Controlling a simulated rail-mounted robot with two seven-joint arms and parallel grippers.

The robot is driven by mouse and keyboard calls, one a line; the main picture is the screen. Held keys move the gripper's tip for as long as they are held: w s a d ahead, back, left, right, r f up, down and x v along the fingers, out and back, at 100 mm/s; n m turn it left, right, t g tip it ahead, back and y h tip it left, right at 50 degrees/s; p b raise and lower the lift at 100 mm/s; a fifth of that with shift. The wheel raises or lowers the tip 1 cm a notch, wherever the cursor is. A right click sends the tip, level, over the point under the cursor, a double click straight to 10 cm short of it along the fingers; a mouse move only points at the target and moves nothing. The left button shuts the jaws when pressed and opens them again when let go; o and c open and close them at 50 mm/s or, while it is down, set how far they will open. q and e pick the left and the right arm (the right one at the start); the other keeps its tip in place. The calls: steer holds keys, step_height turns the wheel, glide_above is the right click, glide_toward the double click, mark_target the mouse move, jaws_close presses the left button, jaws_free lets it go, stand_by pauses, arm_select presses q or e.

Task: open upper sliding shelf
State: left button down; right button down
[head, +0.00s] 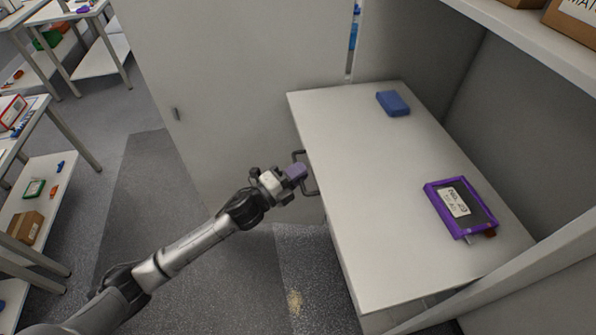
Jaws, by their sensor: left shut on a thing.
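The sliding shelf (360,200) is a light grey board inside a cabinet, with a dark bar handle (313,191) on its left front edge. My left gripper (298,174), with purple fingertips, is at this handle and shut on it. The fingertips cover part of the handle. A blue block (393,103) lies at the far end of the shelf. A purple-framed device (460,208) with a white label lies near its right side. My right gripper is not in view.
A grey cabinet door (230,90) stands at the back left. Another shelf (535,40) with cardboard boxes (574,20) is above at the upper right. White tables (45,125) with small items stand at the left. The floor in front of the handle is clear.

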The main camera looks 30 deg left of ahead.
arm_select(q)
steer(key=c, duration=1.2)
jaws_free()
steer(key=b+v, duration=0.1)
steer(key=v, duration=1.3)
steer(key=shift+b, duration=0.35)
steer(key=shift+w, duration=0.1)
